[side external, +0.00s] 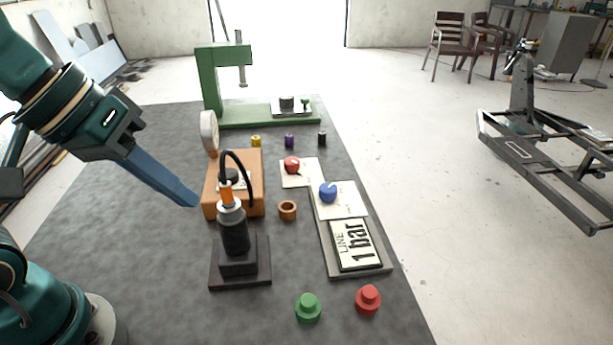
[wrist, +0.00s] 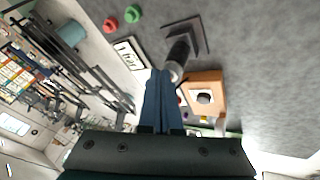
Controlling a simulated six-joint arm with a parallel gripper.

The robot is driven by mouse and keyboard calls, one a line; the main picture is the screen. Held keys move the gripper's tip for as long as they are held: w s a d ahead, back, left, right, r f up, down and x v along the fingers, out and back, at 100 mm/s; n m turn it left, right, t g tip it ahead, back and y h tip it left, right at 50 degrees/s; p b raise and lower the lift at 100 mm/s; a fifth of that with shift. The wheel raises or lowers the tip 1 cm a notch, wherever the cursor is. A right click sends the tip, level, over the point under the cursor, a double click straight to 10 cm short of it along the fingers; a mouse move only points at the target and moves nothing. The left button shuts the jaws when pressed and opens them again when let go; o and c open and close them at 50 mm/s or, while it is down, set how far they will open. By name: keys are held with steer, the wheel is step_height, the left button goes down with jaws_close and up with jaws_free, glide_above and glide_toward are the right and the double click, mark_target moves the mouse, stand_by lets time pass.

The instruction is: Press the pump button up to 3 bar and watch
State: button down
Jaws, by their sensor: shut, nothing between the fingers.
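My gripper (side external: 194,204) is shut and empty, its blue fingers angled down beside the left edge of the orange-brown box (side external: 256,180), apart from anything visible. In the wrist view the shut fingers (wrist: 160,72) point toward the black cylinder (wrist: 180,50). A round black button-like top (side external: 230,175) sits on a pale plate on the box, partly hidden by a black hose. A green button (side external: 308,308) and a red button (side external: 368,299) stand at the near edge. No label shows which is the pump button.
A black cylinder with an orange collar (side external: 235,228) stands on a dark base in front of the box. A round gauge (side external: 209,132) shows edge-on, its reading hidden. Red (side external: 292,165) and blue (side external: 328,192) knobs sit right. A green press frame (side external: 211,90) stands behind.

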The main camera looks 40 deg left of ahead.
steer(key=s+a+f+m+y, duration=0.2)
steer(key=a+f+m, duration=0.1)
steer(key=shift+s+a, duration=0.3)
steer(key=shift+s, duration=0.1)
stand_by(1.8)
